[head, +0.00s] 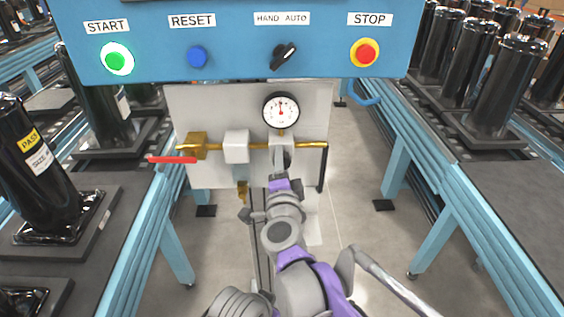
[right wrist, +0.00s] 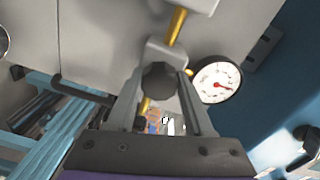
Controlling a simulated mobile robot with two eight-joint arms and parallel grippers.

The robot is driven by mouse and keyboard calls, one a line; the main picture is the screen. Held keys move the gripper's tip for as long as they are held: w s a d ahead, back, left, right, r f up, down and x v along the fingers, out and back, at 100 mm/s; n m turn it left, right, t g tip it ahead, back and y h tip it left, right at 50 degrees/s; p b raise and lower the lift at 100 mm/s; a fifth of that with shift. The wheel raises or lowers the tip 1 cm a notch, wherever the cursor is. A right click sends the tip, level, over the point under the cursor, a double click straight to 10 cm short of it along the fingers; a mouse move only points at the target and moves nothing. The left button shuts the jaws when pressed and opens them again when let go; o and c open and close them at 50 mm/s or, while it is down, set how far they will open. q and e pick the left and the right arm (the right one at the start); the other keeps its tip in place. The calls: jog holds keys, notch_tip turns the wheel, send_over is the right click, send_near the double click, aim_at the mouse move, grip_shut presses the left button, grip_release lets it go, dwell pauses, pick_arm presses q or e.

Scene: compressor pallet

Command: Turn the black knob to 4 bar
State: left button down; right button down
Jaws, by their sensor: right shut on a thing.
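The black knob (right wrist: 160,80) sits on the front of a pale regulator block in the right wrist view, between the two fingers of my right gripper (right wrist: 161,88). The fingers are shut on it from both sides. In the head view my right gripper (head: 281,168) reaches up from below to the regulator block (head: 281,143), and it mostly hides the knob. The round white pressure gauge (head: 281,110) is just above; its needle points about straight up, and the numbers are too small to read. The gauge also shows in the right wrist view (right wrist: 216,79). My left gripper is not in view.
A brass pipe (head: 310,145) runs across the grey panel (head: 207,105), with a red lever (head: 172,160) at its left end. Above is a blue control box with a green START button (head: 117,58) and a red STOP button (head: 364,53). Conveyors carrying black cylinders flank both sides.

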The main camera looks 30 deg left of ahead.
jog(key=shift+c, duration=1.4)
grip_release()
jog(key=v, duration=1.1)
jog(key=shift+w, duration=0.1)
